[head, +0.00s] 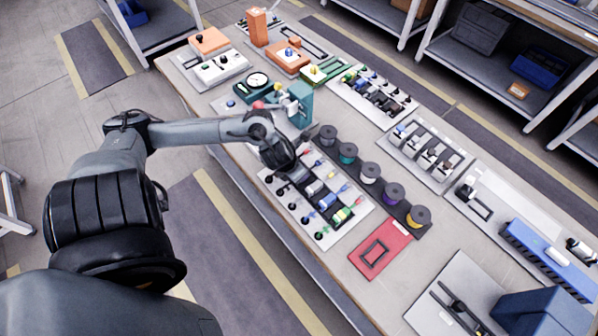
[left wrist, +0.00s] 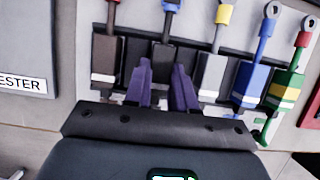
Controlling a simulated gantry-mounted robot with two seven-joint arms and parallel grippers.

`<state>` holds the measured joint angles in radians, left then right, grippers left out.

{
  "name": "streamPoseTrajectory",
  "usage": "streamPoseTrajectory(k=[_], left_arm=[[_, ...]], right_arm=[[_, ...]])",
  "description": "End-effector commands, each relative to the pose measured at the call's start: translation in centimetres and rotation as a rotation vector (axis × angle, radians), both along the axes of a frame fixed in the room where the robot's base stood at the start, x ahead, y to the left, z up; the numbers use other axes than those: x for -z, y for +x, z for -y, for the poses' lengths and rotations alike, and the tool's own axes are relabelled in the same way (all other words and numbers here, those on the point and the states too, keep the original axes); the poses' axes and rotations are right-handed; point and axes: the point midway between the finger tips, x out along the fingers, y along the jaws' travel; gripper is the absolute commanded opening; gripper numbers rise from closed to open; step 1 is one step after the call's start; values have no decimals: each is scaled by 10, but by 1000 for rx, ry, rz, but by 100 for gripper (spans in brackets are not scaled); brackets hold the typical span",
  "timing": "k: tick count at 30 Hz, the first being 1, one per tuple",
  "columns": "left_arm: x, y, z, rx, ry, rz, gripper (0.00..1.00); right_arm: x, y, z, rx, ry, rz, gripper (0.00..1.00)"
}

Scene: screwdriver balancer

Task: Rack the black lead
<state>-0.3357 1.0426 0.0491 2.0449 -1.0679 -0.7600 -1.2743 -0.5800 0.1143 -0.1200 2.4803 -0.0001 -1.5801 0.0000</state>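The black lead (left wrist: 163,62) shows in the left wrist view as a dark block with a stem on top, in a row of coloured leads. My left gripper (left wrist: 163,84) has its two purple fingers apart, one on each side of this block. Whether the fingers press on it or only flank it, I cannot tell. In the head view my left gripper (head: 281,162) is over the far left end of the lead panel (head: 330,238); its own wrist hides the fingertips and the black lead there. My right gripper is not in view.
In the left wrist view a brown lead (left wrist: 106,58) stands left of the black one, and white (left wrist: 210,72), blue (left wrist: 250,82) and green (left wrist: 284,90) leads stand right. In the head view, several spools (head: 370,172) line the panel's right side; a red tray (head: 381,250) lies nearer.

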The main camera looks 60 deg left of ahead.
Motion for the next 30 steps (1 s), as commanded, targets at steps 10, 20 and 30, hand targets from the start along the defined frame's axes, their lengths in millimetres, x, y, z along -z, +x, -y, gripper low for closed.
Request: streamPoseTrajectory(k=[10, 20, 30], left_arm=[[0, 0, 0, 0, 0, 0, 54], [-13, -5, 1, 1, 1, 1, 54], [-66, -26, 6, 3, 1, -1, 54]], right_arm=[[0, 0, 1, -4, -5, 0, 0], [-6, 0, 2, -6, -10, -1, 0], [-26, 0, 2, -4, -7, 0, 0]])
